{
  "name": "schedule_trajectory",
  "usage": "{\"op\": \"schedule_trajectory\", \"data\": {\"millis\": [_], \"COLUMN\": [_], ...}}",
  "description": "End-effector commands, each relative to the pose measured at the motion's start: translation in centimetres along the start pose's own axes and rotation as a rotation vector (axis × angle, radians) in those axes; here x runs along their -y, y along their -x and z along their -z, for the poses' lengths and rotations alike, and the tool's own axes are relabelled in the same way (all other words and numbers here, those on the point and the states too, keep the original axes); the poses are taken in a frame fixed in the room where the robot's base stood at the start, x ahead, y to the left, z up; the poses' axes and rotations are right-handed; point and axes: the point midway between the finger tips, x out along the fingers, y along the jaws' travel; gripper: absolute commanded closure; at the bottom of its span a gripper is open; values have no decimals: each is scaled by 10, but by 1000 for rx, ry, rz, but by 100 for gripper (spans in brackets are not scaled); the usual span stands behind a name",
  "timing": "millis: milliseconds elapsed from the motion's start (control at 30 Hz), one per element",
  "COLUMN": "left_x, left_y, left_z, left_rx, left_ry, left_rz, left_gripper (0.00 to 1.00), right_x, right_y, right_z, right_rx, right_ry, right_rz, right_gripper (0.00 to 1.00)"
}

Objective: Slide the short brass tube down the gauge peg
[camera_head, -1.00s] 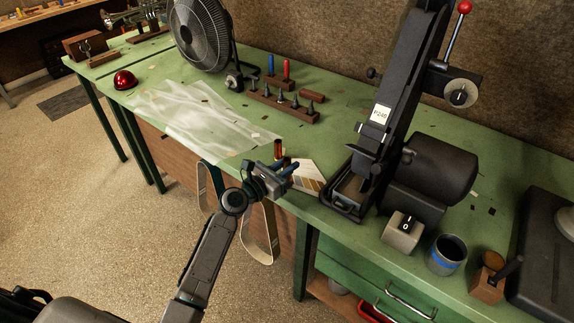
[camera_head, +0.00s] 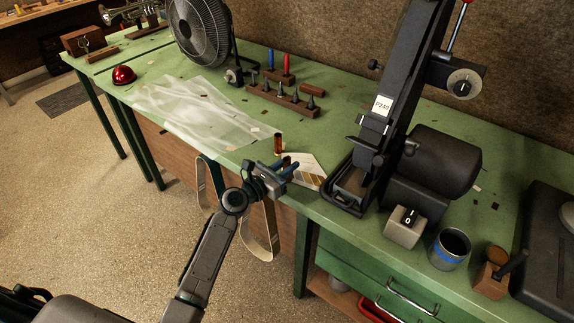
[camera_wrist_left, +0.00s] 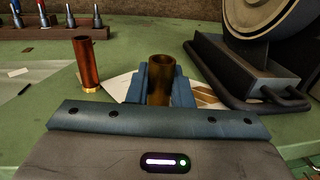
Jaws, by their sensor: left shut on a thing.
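My left gripper (camera_head: 284,167) is at the bench's front edge. In the left wrist view its blue fingers (camera_wrist_left: 162,88) are shut on a short, dull brass tube (camera_wrist_left: 160,66), held upright with its open top showing. The tube's lower end is hidden by the gripper. In the head view the gripper hides most of the tube. A row of several grey tapered metal pegs stands in a wooden block (camera_head: 299,105), well behind the gripper and apart from the tube. I cannot tell which peg is the gauge peg. My right gripper is not in view.
A reddish cylinder with a brass foot (camera_wrist_left: 87,62) stands upright just left of the held tube; it also shows in the head view (camera_head: 278,145). A striped card (camera_head: 309,166) lies behind the gripper. A black belt sander (camera_head: 385,130) stands close right. A clear plastic sheet (camera_head: 190,108) lies left.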

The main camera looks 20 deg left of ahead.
Motion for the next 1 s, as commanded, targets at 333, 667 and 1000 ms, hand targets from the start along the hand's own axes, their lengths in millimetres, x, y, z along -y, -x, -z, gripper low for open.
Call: {"op": "schedule_trajectory", "data": {"millis": [333,667,1000], "left_x": [0,0,0], "left_y": [0,3,62], "left_z": [0,0,3], "left_rx": [1,0,-3], "left_ry": [0,-1,-3], "left_rz": [0,0,0], "left_gripper": [55,55,55], "right_x": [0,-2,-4], "right_y": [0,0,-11], "right_z": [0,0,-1], "right_rx": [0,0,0], "right_ry": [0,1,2], "right_rz": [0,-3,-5], "right_gripper": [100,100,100]}}
